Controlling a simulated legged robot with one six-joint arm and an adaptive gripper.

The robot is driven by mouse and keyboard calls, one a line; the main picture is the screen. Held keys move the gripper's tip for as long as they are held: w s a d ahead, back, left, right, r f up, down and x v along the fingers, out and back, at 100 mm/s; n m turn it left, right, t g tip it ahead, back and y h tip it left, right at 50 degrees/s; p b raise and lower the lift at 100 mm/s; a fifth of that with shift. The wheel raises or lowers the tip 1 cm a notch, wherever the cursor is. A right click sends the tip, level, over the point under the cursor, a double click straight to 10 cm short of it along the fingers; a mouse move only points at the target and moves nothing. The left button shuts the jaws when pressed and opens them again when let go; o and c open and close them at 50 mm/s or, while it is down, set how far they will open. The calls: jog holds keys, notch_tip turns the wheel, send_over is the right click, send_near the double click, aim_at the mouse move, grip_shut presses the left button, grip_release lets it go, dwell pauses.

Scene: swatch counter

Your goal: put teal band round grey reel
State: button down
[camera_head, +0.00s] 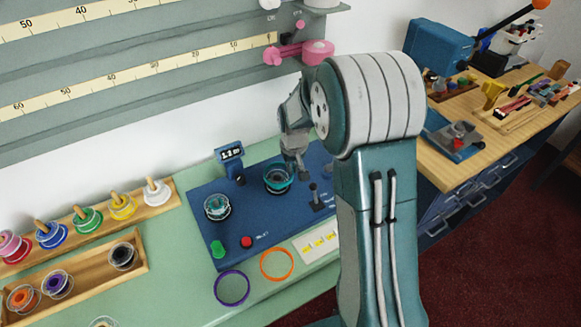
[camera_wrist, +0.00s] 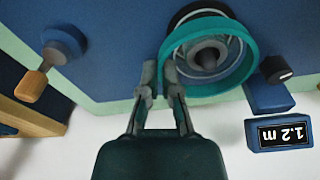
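The teal band (camera_wrist: 246,36) is a ring that shows around the grey hub of the grey reel (camera_wrist: 208,54) in the wrist view. In the head view the teal band (camera_head: 288,187) also encircles the reel at the back of the blue board. Whether it rests fully down on the reel I cannot tell. My gripper (camera_wrist: 160,76) is at the band's left edge in the wrist view, its narrow fingers close together with the band's rim between them. In the head view my gripper (camera_head: 301,172) is just right of the reel.
A small lever (camera_head: 315,195) stands close right. Purple (camera_head: 232,288) and orange (camera_head: 277,264) rings lie in front. Spool racks are left.

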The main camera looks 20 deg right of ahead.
jog(key=shift+a+f, duration=0.1)
jog(key=shift+f, duration=0.25)
dwell(0.6)
jog(key=c, duration=0.7)
grip_release()
jog(key=shift+r, duration=3.5)
